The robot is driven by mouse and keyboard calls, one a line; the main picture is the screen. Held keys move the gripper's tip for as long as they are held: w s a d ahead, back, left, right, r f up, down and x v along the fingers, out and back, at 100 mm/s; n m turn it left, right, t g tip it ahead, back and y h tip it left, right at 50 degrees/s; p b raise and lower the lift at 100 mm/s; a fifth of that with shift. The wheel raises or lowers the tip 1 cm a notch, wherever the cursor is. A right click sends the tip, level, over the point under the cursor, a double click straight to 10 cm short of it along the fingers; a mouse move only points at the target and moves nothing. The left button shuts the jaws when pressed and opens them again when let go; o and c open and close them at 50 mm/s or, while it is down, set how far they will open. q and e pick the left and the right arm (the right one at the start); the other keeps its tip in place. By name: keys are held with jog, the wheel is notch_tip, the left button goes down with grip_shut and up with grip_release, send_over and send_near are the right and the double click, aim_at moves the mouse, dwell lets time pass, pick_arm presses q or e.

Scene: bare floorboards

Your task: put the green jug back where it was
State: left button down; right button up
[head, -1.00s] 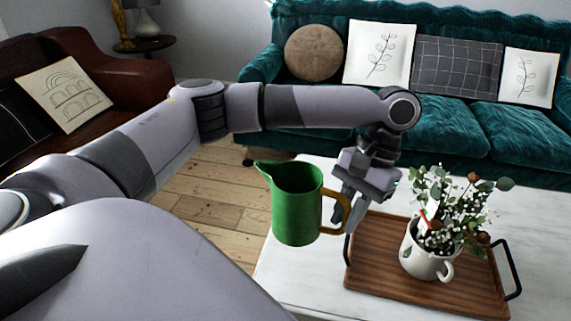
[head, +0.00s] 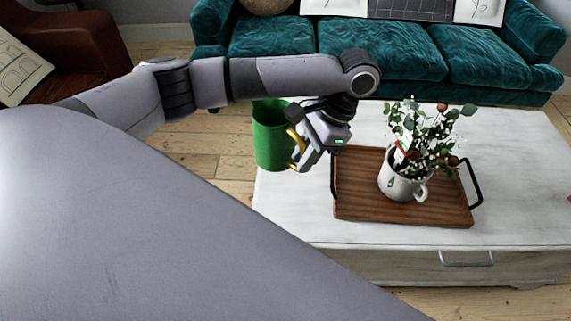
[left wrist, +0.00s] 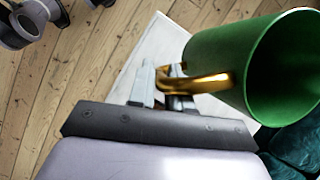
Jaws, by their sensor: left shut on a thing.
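The green jug (head: 270,138) with a gold handle is in the head view, at the left end of the white coffee table (head: 290,212). My left gripper (head: 301,160) is shut on the jug's handle, to the jug's right. In the left wrist view the jug (left wrist: 222,62) fills the upper right with its open mouth showing, and the fingers (left wrist: 165,88) close on the gold handle. The jug appears held above the table's left edge; its exact height is hard to tell. My right gripper is not in view.
A wooden tray (head: 350,205) with black handles stands on the table, holding a white mug (head: 398,186) of leafy flowers close to my left gripper's right. A teal sofa (head: 400,66) is behind. The table's right side and front left corner are clear.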

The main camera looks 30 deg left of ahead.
pick_arm(q)
jog(key=m+p, duration=0.1)
jog(key=m, duration=0.1)
jog(key=shift+d+f+m+t+y+p, duration=0.1)
jog(key=shift+f+m+t+y+p, duration=0.05)
jog(key=shift+m+t+y+p, duration=0.2)
jog(key=shift+f, duration=0.2)
jog(key=shift+m, duration=0.25)
jog(key=shift+f+b, duration=4.6)
jog(key=shift+f, duration=5.45)
jog(key=shift+r, duration=0.1)
jog(key=c, duration=1.1)
grip_release()
jog(key=shift+f, duration=0.2)
jog(key=shift+o, duration=0.2)
